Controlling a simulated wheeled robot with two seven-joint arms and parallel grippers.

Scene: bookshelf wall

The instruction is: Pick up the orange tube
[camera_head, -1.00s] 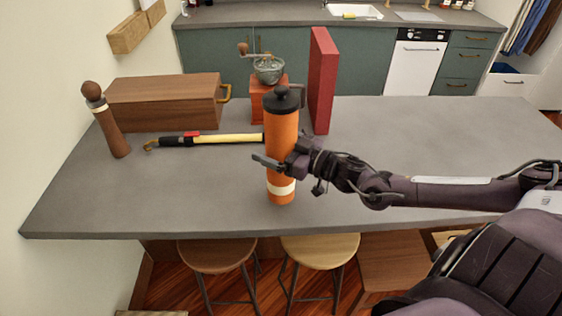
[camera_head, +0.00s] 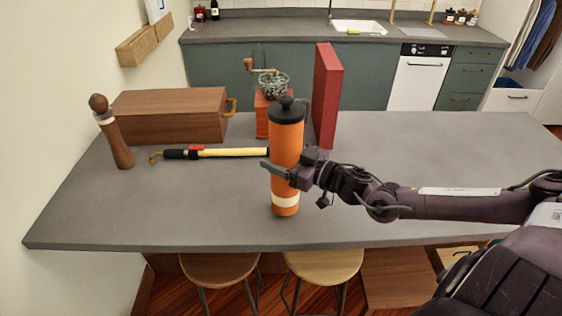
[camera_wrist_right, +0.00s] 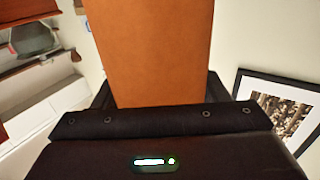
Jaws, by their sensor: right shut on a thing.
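The orange tube (camera_head: 287,147) is a tall orange cylinder with a black lid and a cream band near its base. It stands upright in the middle of the grey counter in the head view; I cannot tell whether its base touches the counter. My right gripper (camera_head: 283,173) reaches it from the right and is shut on its lower half. In the right wrist view the tube (camera_wrist_right: 152,50) fills the space between the jaws, and its ends are out of frame. My left gripper is not in view.
Behind the tube on the counter (camera_head: 420,150) stand a red upright box (camera_head: 326,95) and a coffee grinder (camera_head: 270,88). A yellow-handled tool (camera_head: 225,153), a wooden box (camera_head: 170,115) and a pepper mill (camera_head: 115,135) lie or stand to the left. The counter's right side is clear.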

